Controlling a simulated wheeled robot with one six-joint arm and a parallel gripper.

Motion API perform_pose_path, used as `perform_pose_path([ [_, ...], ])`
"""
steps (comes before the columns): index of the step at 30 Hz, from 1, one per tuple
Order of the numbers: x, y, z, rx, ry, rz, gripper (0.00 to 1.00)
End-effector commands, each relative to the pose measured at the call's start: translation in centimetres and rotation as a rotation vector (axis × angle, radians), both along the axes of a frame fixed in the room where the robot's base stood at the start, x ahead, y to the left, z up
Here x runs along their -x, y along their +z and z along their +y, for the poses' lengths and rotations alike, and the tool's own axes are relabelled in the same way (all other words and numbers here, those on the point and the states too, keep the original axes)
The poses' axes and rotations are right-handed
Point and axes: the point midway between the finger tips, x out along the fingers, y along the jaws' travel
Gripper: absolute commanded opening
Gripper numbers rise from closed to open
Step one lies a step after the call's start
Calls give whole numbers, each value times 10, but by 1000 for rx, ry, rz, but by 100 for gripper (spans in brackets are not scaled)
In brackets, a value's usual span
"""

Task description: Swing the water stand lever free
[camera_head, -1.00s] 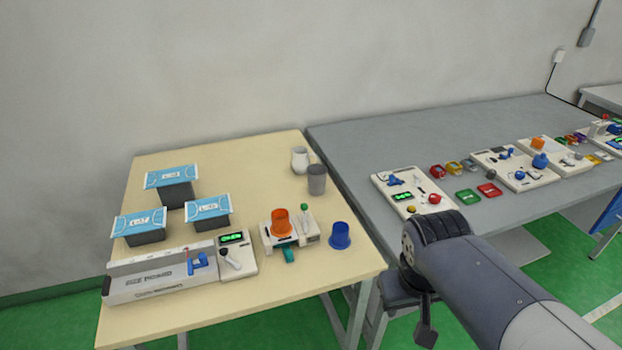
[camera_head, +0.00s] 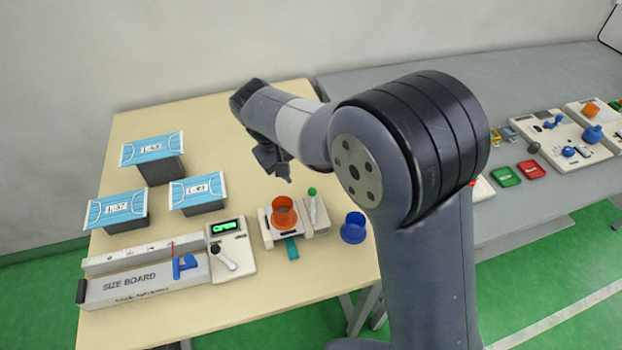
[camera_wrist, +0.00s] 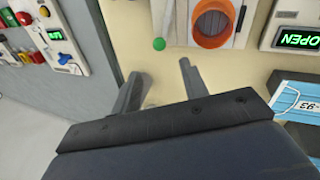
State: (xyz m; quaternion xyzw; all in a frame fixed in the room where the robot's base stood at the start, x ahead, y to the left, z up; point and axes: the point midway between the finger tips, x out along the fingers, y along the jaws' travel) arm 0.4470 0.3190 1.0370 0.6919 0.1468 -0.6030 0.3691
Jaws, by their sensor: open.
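The water stand (camera_head: 318,228) is a small white unit on the beige table, with an orange cup (camera_head: 284,211) standing on it and a teal tab at its front. Its lever (camera_head: 312,203) has a green knob and points up beside the cup, on the right. My gripper (camera_head: 277,172) is open, above the table and behind the stand. In the wrist view, my two fingers (camera_wrist: 159,70) are spread and empty, with the green knob (camera_wrist: 159,44) just beyond their tips, apart from them. The orange cup (camera_wrist: 213,24) lies to its right.
A blue cup (camera_head: 354,227) stands right of the stand. At left are a display box (camera_head: 231,248) reading OPEN, a size board (camera_head: 150,287) and several blue mask boxes (camera_head: 152,148). A grey table (camera_head: 400,58) adjoins. The front of the beige table below the stand is clear.

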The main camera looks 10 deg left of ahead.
Motion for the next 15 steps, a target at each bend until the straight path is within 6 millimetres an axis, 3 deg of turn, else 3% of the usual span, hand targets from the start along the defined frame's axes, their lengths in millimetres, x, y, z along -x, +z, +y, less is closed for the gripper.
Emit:
perform_pose_path([
  [15, -20, -81, -23, 3, -3, 3, 42],
])
